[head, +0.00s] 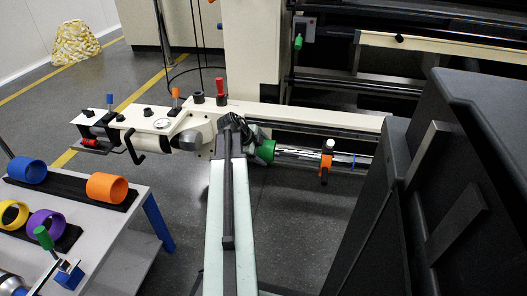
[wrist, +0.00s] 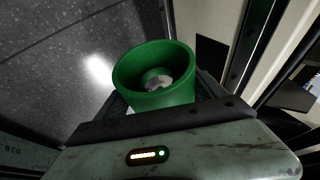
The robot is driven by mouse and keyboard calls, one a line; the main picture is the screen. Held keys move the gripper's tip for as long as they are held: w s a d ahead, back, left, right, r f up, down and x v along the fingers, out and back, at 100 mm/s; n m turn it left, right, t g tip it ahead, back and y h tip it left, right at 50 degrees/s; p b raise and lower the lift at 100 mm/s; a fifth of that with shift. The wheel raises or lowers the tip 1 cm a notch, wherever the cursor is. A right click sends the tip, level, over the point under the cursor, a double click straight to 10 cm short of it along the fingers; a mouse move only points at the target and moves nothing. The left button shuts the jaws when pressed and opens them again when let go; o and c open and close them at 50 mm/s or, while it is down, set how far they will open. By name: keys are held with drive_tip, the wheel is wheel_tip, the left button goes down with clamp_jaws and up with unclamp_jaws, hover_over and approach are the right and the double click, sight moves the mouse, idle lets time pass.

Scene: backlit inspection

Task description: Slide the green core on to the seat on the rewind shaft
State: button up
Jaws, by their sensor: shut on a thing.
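The green core (head: 265,151) is in the jaws of my gripper (head: 246,137), at the left end of the bright rewind shaft (head: 297,154). In the wrist view the green core (wrist: 165,98) is a hollow ring tilted to the camera, with my gripper (wrist: 152,112) shut on it. Something pale grey shows through its bore; I cannot tell whether it is the shaft's end. The seat itself is not clearly distinguishable.
A table at left holds an orange core (head: 106,187), a blue core (head: 27,170), a yellow core (head: 13,214) and a purple core (head: 46,223). A cream machine beam (head: 300,116) runs behind the shaft. A large dark housing (head: 465,180) stands at right.

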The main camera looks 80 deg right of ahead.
drive_tip(key=o, duration=1.5)
drive_tip(key=shift+r, duration=0.1)
drive_tip(key=p+v, duration=0.6)
drive_tip(key=v, duration=0.1)
drive_tip(key=shift+w+a+r, duration=0.1)
drive_tip(key=shift+a+r, duration=0.05)
drive_tip(key=shift+r, duration=0.2)
drive_tip(key=shift+f, duration=0.1)
drive_tip(key=shift+c, duration=0.2)
